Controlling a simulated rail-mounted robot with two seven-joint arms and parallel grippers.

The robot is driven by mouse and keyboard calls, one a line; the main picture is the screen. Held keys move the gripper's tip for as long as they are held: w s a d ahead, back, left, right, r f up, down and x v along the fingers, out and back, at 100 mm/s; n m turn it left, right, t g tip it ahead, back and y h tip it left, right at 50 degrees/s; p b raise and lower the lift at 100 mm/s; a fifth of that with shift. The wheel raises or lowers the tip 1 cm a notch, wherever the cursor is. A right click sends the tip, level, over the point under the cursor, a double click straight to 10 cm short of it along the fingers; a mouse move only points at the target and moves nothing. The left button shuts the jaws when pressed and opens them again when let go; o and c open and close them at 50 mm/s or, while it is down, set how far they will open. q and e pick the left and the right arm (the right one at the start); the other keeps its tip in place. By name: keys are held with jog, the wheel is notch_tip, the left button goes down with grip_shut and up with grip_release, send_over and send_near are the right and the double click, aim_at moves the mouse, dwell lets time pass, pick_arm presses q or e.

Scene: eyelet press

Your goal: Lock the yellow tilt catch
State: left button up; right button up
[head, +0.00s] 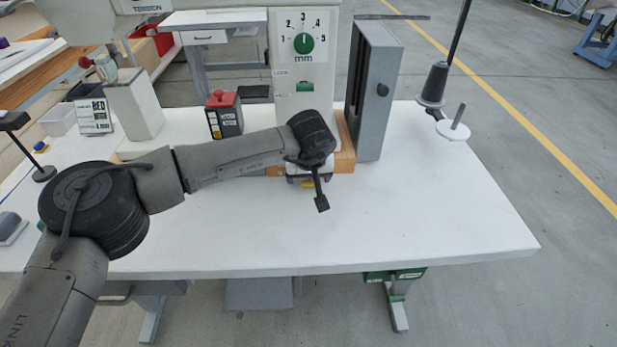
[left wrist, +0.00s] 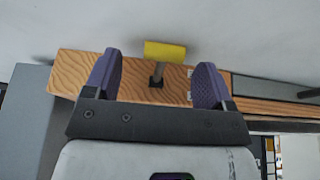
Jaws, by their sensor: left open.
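The yellow tilt catch (left wrist: 165,52) shows in the left wrist view as a yellow tab on a short grey stem, rising from a dark socket in a wooden block (left wrist: 75,75). My left gripper (left wrist: 158,62) is open, with one purple finger on each side of the stem and clear gaps to both. Whether the fingers are level with the tab in depth is hard to tell. In the head view, my left arm covers most of the catch; a small bit of yellow (head: 308,185) shows beside the left gripper (head: 306,181). My right gripper is not in view.
The white table (head: 430,220) is clear in front and to the right. Behind my arm stand the press column with a green dial (head: 304,43), a grey upright box (head: 376,95) and a red-topped box (head: 224,115). A thread stand (head: 453,130) is at the right.

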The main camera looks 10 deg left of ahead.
pick_arm(q)
jog(key=shift+f, duration=0.1)
jog(key=shift+c, duration=0.3)
jog(key=c, duration=0.8)
jog(key=r+g+p, duration=0.1)
jog(key=g+p, duration=0.1)
jog(key=p, duration=0.4)
jog(key=shift+w+p, duration=0.15)
jog(key=shift+p, duration=0.25)
jog(key=shift+c, duration=0.2)
jog(key=shift+f+g+h+p, duration=0.1)
jog(key=shift+g+h+p, duration=0.2)
jog(key=shift+g+p, duration=0.15)
jog(key=o, duration=0.9)
